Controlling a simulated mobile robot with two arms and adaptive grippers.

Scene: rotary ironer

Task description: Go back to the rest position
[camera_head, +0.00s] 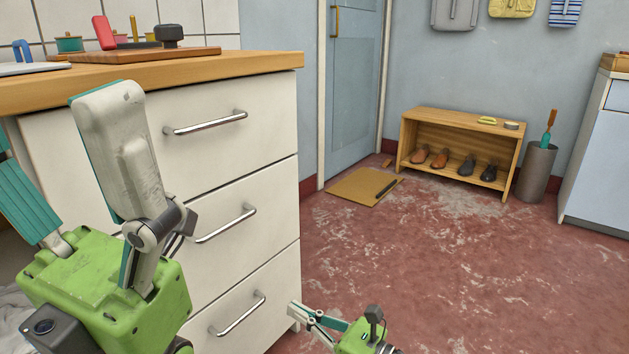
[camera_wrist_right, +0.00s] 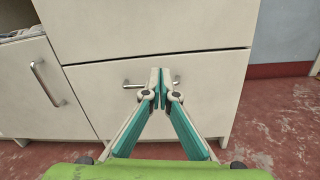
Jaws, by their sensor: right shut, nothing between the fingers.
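My right gripper (camera_head: 296,312) is low at the bottom centre in the head view, its fingers pointing left toward the cabinet. In the right wrist view its fingers (camera_wrist_right: 160,78) are shut together and empty, in front of the lower drawers. A drawer handle (camera_wrist_right: 133,86) shows just left of the fingertips; the fingers do not grip it. My left gripper (camera_head: 52,125) is large at the left in the head view, fingers up and spread apart, with nothing visible between them, in front of the white drawer cabinet (camera_head: 245,130).
The wooden counter (camera_head: 230,63) bears a cutting board (camera_head: 140,54) and small kitchen items. A shoe bench (camera_head: 460,118), a brown mat (camera_head: 350,188) and a grey bin (camera_head: 537,172) stand or lie at the back. The red floor (camera_head: 450,270) is clear at the right.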

